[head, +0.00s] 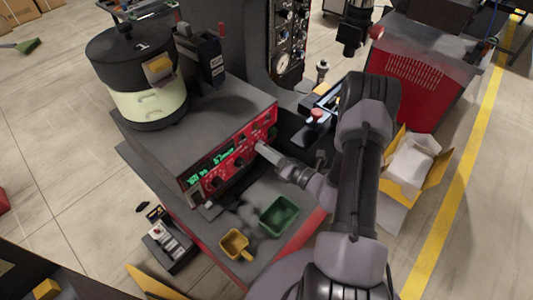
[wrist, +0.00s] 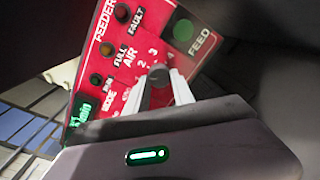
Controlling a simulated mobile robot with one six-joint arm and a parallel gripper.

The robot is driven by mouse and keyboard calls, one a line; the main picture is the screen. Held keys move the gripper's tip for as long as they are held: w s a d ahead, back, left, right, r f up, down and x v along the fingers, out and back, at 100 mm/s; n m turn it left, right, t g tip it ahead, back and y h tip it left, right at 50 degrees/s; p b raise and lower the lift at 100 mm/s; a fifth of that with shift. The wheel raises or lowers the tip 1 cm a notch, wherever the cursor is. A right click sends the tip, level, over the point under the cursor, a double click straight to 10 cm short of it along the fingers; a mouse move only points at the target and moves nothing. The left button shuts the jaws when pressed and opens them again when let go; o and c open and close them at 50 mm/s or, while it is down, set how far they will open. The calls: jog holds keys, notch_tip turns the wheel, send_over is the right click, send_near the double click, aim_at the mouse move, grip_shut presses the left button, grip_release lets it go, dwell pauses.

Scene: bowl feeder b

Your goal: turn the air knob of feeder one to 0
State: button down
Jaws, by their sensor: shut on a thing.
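The red control panel of the feeder (head: 218,165) faces the front of the grey cabinet, under the bowl marked 1 (head: 140,60). The panel fills the middle of the wrist view (wrist: 95,60). My gripper (head: 263,149) reaches the panel's right part from the right. In the wrist view my gripper (wrist: 158,88) has its two pale fingers closed on either side of the dark air knob (wrist: 158,76). The word AIR and the numbers 2, 3 and 4 show around the knob. The fingers hide part of the scale, and I cannot read the knob's pointer.
A green FEED button (wrist: 183,30) is right of the knob, with FULL and FAULT lamps above. A green tray (head: 279,216) and a yellow scoop (head: 236,244) lie on the surface below the panel. A yellow box (head: 410,165) stands at the right.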

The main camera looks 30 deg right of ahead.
jog(key=shift+d+f+n+t+h+b, duration=0.1)
jog(key=shift+n+t+h+b, duration=0.05)
jog(key=shift+n+b, duration=2.6)
jog(key=shift+d+f+n+t+h+b, duration=0.1)
jog(key=shift+n+t+h+b, duration=0.05)
jog(key=shift+n+b, duration=2.55)
jog(key=shift+r+n+p, duration=0.1)
jog(key=shift+n+p, duration=0.35)
jog(key=shift+n, duration=0.1)
jog(key=c, duration=1.1)
grip_release()
